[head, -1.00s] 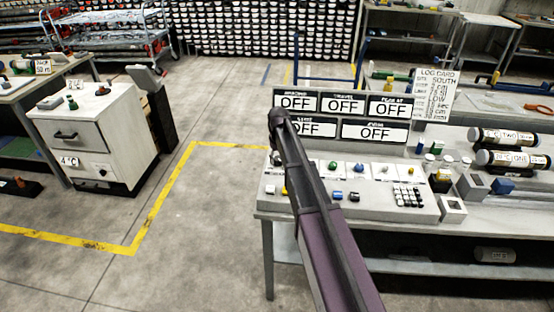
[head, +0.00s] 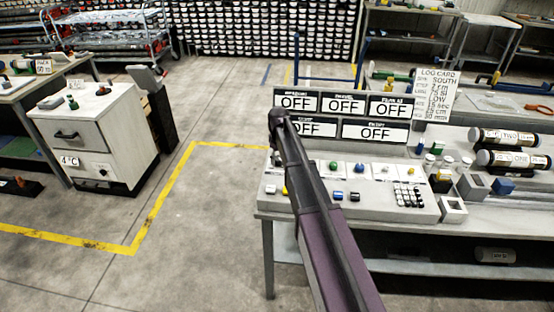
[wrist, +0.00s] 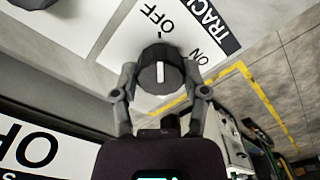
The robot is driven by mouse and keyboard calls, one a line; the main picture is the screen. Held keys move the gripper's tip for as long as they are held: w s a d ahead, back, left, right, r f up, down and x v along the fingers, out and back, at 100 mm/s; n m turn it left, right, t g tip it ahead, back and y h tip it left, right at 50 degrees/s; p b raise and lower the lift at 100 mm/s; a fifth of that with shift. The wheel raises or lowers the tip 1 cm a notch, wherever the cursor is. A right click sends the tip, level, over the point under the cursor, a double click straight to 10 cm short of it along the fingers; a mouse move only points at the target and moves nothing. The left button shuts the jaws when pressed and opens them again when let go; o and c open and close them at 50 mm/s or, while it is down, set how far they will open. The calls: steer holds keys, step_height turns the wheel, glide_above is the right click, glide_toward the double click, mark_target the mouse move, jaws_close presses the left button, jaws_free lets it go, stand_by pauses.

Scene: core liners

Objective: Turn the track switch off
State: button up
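The track switch (wrist: 160,70) is a round dark knob with a white line, on a pale panel in the wrist view. The word OFF stands above it in the picture and ON to its upper right, beside a black label reading TRACK. The white line runs roughly up and down in the picture, in line with OFF. My gripper (wrist: 161,77) has one finger on each side of the knob, and both fingertips appear to touch it. In the head view my arm hides the switch and the fingertips.
Display boards reading OFF (head: 343,104) stand behind the control console (head: 400,217). The console has several coloured knobs and a keypad (head: 407,196). A log card (head: 435,97) and labelled cylinders (head: 503,136) are to the right.

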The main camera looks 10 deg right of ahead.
steer(key=o, duration=0.3)
steer(key=shift+w, duration=0.1)
